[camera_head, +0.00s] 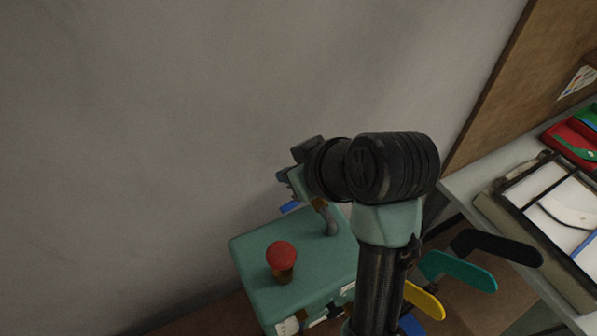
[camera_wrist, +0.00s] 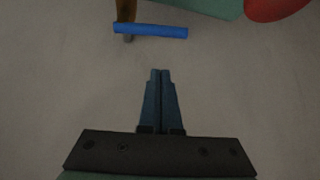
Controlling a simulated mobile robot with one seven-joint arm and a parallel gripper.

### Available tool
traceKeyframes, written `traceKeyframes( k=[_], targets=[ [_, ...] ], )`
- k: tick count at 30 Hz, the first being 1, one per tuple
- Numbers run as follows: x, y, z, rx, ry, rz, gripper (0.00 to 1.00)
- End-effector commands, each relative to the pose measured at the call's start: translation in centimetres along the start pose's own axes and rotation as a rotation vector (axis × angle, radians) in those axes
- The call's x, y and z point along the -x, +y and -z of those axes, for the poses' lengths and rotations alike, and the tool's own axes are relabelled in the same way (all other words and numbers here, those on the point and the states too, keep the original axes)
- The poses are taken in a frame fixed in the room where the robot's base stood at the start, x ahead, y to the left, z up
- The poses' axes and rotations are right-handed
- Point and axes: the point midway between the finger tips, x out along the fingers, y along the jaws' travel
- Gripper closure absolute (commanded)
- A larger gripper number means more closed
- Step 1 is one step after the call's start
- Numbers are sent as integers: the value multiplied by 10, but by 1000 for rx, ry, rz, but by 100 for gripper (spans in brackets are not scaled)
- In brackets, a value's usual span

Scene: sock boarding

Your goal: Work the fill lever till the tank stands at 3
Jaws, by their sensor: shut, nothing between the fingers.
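A teal box-shaped machine (camera_head: 262,251) stands against the wall. A red round knob (camera_head: 282,255) on a brass stem rises from its top; it also shows at the upper right of the wrist view (camera_wrist: 275,8). A blue bar (camera_wrist: 150,31), apparently a lever handle, sits on a brass-brown arm (camera_wrist: 126,12) in the wrist view. It shows partly below my gripper in the head view (camera_head: 290,207). My gripper (camera_wrist: 161,72) is shut and empty, its tips apart from the blue bar. No readable tank level shows; my arm hides part of the machine.
A bare grey wall (camera_head: 180,110) is close behind the machine. At right, a table (camera_head: 465,183) holds a framed tray (camera_head: 520,212) and a red item (camera_head: 572,145). Black (camera_head: 497,247), teal (camera_head: 458,270) and yellow (camera_head: 425,301) flat shapes stick out beside my arm.

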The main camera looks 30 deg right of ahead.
Motion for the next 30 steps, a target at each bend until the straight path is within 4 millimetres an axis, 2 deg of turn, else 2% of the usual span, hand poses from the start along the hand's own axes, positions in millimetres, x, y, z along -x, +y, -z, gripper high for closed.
traceKeyframes(
  k=[6, 9, 15, 30],
  targets=[
    [-44, 0, 0, -2, -3, 1, 100],
    [-32, 1, -14, -4, -1, -3, 100],
    [-23, 0, -29, -2, 0, -1, 100],
    [-20, 0, -35, 0, 1, -2, 100]
  ],
)
